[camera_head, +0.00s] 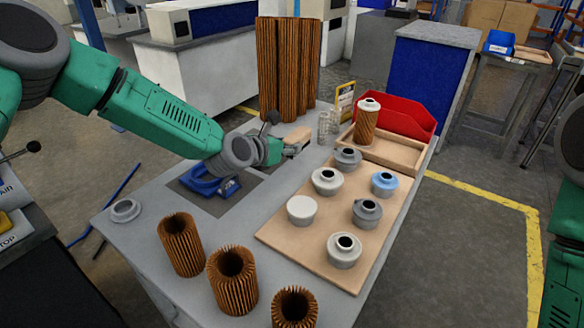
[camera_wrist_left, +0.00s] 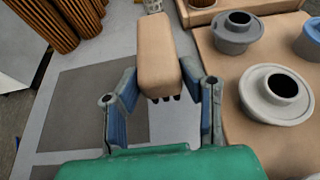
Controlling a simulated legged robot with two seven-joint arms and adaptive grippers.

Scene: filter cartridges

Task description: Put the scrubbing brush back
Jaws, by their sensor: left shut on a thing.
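The scrubbing brush has a pale wooden block (camera_head: 298,138) and stands out from the end of my left gripper (camera_head: 284,148) in the head view. In the left wrist view, the brush (camera_wrist_left: 155,48) lies between the two blue-grey fingers of my left gripper (camera_wrist_left: 160,80), with dark bristle tufts showing at its near end. The gripper is shut on the brush and holds it near the back of the bench, left of the wooden board. Whether the brush touches the bench is unclear. My right gripper is out of view; only part of my right arm shows.
A wooden board (camera_head: 277,235) carries several grey, white and blue caps. Behind it are a wooden tray (camera_head: 390,151) with a cartridge and a red bin (camera_head: 405,118). Pleated filters (camera_head: 232,280) line the front; tall ones (camera_head: 285,65) stand behind. A blue fixture (camera_head: 205,184) sits below my arm.

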